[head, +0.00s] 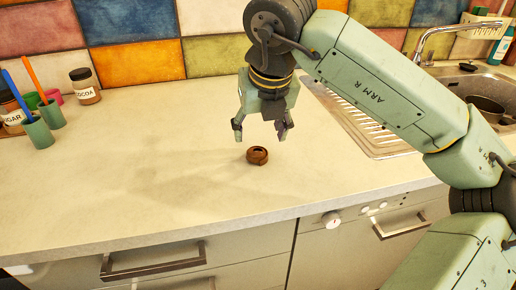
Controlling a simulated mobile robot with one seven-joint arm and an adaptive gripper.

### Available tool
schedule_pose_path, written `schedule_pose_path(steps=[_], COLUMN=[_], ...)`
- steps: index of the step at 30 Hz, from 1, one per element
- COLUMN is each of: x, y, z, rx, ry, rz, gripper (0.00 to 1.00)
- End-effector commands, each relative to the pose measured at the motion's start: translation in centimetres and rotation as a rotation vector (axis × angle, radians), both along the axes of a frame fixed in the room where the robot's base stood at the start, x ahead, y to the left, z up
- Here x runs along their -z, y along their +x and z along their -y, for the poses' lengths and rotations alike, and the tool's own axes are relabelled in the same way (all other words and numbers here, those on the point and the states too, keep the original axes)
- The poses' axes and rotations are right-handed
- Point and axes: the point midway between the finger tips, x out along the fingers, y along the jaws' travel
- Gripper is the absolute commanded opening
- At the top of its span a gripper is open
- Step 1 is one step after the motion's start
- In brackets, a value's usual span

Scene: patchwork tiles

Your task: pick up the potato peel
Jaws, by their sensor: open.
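A small brown curled piece, which looks like the potato peel (257,155), lies on the pale countertop (130,190) near the middle of the head view. It is roundish with a dark hollow on its top. My gripper (261,130) points down above it, slightly behind it in the picture. Its two fingers are spread apart with nothing between them. The fingertips appear clear of the peel; the exact height of the gap is hard to tell.
A metal sink with a ribbed drainboard (362,122) and a faucet (447,34) is at the right. Cups and jars, including a cocoa jar (84,86), stand at the far left. A tiled wall (130,65) closes the back.

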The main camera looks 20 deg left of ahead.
Motion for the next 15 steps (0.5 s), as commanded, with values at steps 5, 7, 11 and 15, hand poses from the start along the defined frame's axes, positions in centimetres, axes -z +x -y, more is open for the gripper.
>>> schedule_pose_path(steps=[5,7,11,15], x=[1.3,1.8,3.4,5.3], y=[0.4,0.6,1.1,1.7], z=[-0.4,-0.5,-0.8,-1.2], rx=[-0.002,-0.002,-0.004,-0.002], ry=[0.002,0.001,0.003,0.002], rz=[-0.001,-0.002,-0.004,-0.003], gripper=[0.59,0.59,0.59,0.59])
